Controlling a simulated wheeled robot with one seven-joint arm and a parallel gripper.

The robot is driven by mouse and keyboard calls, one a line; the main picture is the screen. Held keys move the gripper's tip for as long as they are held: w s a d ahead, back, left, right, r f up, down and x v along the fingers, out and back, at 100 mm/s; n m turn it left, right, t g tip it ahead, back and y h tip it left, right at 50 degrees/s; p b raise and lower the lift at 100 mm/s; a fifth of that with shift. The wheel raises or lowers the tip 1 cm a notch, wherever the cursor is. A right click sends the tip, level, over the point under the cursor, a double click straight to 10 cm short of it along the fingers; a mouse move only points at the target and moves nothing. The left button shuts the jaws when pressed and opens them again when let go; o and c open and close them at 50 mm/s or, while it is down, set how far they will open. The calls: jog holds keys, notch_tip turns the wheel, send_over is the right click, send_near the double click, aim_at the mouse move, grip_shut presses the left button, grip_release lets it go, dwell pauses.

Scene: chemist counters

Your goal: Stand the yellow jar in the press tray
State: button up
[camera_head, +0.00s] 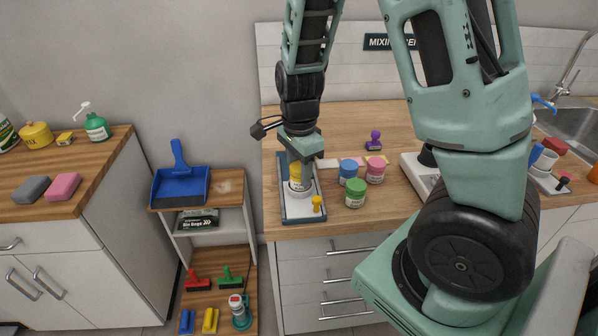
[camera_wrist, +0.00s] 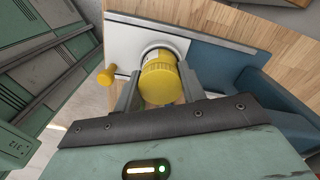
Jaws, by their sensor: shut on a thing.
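The yellow jar (camera_head: 294,172) is upright at the press tray, with its yellow lid (camera_wrist: 160,84) towards my wrist camera. My gripper (camera_head: 301,178) is shut on the jar, one grey finger on each side, as the wrist view shows (camera_wrist: 159,76). The press tray (camera_head: 285,209) has a blue-grey rim and a pale floor; its pale floor also shows in the wrist view (camera_wrist: 122,42). The jar is within the tray's outline. I cannot tell whether its base touches the floor. A small yellow knobbed piece (camera_head: 317,203) stands near the tray's front right corner.
Blue (camera_head: 348,171), pink (camera_head: 375,171) and green (camera_head: 355,193) jars stand right of the tray. A white device (camera_head: 417,171) stands farther right. Left of the counter, a low shelf holds a blue dustpan (camera_head: 180,187).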

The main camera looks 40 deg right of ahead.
aim_at(299, 167)
jog(key=shift+f, duration=0.25)
jog(key=shift+f, duration=0.3)
jog(key=o, duration=1.1)
jog(key=shift+c, duration=0.2)
jog(key=shift+r, duration=0.15)
notch_tip(299, 167, up, 12)
jog(key=p, duration=0.1)
jog(key=s+a+n, duration=0.9)
jog(key=a+n, duration=0.2)
jog(key=n, duration=0.2)
jog(key=s+a+n, duration=0.8)
jog(key=a+n, duration=0.3)
jog(key=n, duration=0.3)
jog(key=shift+s+a+f+y, duration=0.2)
jog(key=shift+s+f+y, duration=0.1)
jog(key=shift+s+f, duration=0.1)
